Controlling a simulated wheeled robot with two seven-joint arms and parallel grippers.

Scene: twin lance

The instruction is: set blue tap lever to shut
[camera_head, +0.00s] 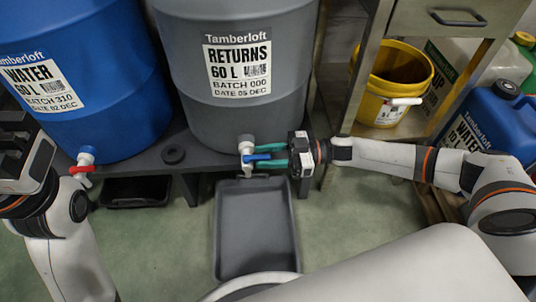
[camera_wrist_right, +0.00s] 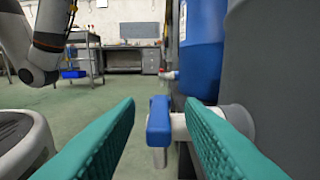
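The blue tap lever (camera_head: 257,157) sits on the white tap (camera_head: 246,147) low on the front of the grey RETURNS drum (camera_head: 235,30). It points right in the head view, crosswise to the tap. My right gripper (camera_head: 266,155) reaches in from the right, its teal fingers open on either side of the lever. In the right wrist view the lever (camera_wrist_right: 159,121) shows end-on between the open fingers (camera_wrist_right: 160,125), with clear gaps to both, and the tap's outlet hangs below it. My left gripper (camera_head: 18,160) is at the left edge; its fingers are hidden.
The blue WATER drum (camera_head: 70,60) with a red tap lever (camera_head: 82,169) stands left. A grey tray (camera_head: 255,235) lies on the floor below the blue-levered tap. A yellow bucket (camera_head: 390,85) and a blue canister (camera_head: 490,120) stand right, near my right arm.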

